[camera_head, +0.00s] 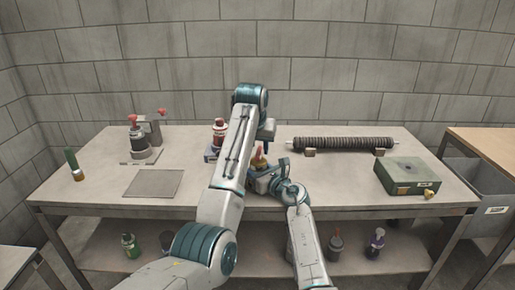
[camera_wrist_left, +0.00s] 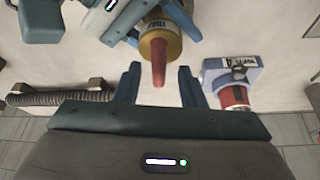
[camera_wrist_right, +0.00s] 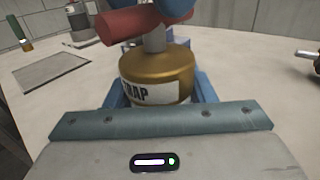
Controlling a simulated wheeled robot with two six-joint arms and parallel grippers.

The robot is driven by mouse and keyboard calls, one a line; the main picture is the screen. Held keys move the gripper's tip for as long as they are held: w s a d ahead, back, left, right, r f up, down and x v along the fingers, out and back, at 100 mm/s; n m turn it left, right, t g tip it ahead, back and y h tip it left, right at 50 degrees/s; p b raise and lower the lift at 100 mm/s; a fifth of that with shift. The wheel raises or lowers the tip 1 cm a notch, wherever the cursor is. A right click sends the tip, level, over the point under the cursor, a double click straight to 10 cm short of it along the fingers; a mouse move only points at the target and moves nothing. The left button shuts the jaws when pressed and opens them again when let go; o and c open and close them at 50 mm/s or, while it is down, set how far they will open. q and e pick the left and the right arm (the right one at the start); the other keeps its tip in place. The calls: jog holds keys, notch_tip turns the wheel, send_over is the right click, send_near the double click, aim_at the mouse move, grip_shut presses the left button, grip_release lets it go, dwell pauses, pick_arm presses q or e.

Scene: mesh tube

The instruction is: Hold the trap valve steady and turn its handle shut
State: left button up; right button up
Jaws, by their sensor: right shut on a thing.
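The trap valve (camera_head: 258,161) has a round brass body with a white TRAP label, clear in the right wrist view (camera_wrist_right: 163,75), and a red handle (camera_wrist_right: 128,25) on a grey stem. It stands near the table's middle, partly hidden by my arms in the head view. My right gripper (camera_wrist_right: 158,92) is shut on the brass body, one finger at each side. My left gripper (camera_wrist_left: 160,75) is open above the valve. The red handle (camera_wrist_left: 158,65) lies between its fingertips, with a gap on both sides. The left fingertips are hard to see in the head view.
A red-topped valve (camera_head: 219,130) on a blue labelled block stands close behind; it also shows in the left wrist view (camera_wrist_left: 234,74). A dark mesh tube (camera_head: 340,143) and green box (camera_head: 407,175) lie right.

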pick_arm(q)
jog(key=shift+w+f, duration=0.15)
jog(key=shift+f, duration=0.2)
